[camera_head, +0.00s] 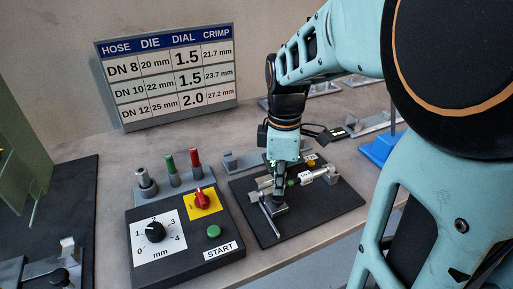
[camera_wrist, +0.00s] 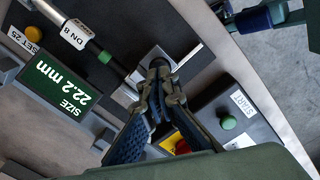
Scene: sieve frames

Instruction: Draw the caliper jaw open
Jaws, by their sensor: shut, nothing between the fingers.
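The caliper stand (camera_head: 340,203) is a dark plate with metal parts, right of the control box in the head view. A hose piece labelled DN 8 (camera_wrist: 82,37) lies across it, and its green size display (camera_wrist: 65,85) reads 22.2 mm in the wrist view. A silver metal block (camera_head: 279,209), which may be the caliper jaw, sits at the near left end. My gripper (camera_wrist: 159,66) is shut with nothing between its fingers. Its tips are over or beside this block; I cannot tell if they touch. The gripper hides part of the caliper.
The control box (camera_head: 187,255) has a dial, a red knob (camera_head: 202,198) and a green START button (camera_head: 214,231). Several upright pins stand behind it. A yellow SET 25 button (camera_wrist: 33,33) is on the caliper stand. A settings board (camera_head: 167,75) stands at the back. A blue stand (camera_head: 378,148) is at right.

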